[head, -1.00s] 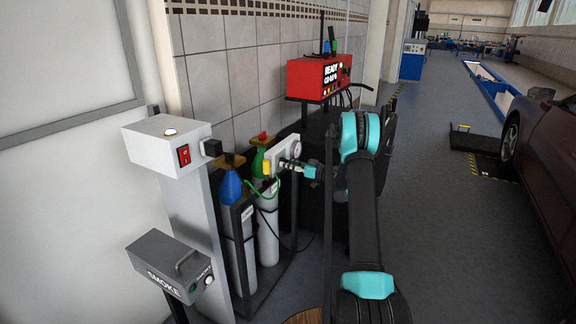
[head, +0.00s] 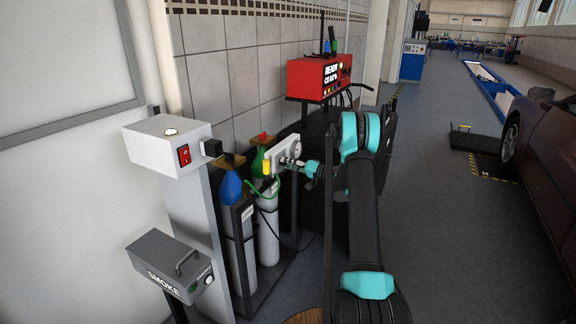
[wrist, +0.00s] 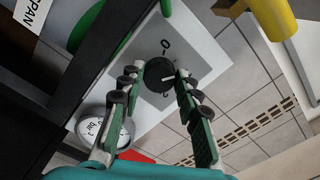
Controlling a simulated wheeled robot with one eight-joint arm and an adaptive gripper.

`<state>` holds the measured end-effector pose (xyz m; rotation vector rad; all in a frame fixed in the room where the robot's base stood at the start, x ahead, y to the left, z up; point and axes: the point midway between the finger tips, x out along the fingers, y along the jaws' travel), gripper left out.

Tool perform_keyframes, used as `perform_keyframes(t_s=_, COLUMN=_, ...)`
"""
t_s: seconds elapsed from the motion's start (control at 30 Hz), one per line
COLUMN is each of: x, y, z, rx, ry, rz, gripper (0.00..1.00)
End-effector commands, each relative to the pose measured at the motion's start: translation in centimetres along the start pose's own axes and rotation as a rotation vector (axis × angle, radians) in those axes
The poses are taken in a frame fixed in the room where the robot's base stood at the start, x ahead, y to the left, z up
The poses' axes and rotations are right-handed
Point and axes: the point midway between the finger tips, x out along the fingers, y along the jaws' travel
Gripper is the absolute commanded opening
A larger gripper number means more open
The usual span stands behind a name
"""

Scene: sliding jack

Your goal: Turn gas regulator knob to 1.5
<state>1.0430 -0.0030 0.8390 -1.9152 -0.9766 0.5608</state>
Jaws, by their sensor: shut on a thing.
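The regulator is a light panel (head: 283,153) with a round gauge (head: 296,149) in the head view. In the wrist view its dark round knob (wrist: 158,73) sits on the panel (wrist: 205,62), with a light pointer line and partly covered markings around it. My gripper (wrist: 158,76) has one green-backed finger on each side of the knob and is shut on it. The gauge (wrist: 103,130) is partly hidden by a finger in the wrist view; its reading is unclear. In the head view my gripper (head: 292,164) reaches the panel from the right and hides the knob.
A red machine (head: 318,78) is above and beyond, a white box with a red switch (head: 168,144) at left, and a grey SMOKE box (head: 170,265) lower left.

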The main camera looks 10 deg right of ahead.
Motion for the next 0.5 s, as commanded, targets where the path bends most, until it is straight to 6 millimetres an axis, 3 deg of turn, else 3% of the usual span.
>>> perform_keyframes(t_s=0.5, x=-0.11, y=0.0, z=-0.07, rx=0.49, ry=0.002, rz=0.002, gripper=0.04)
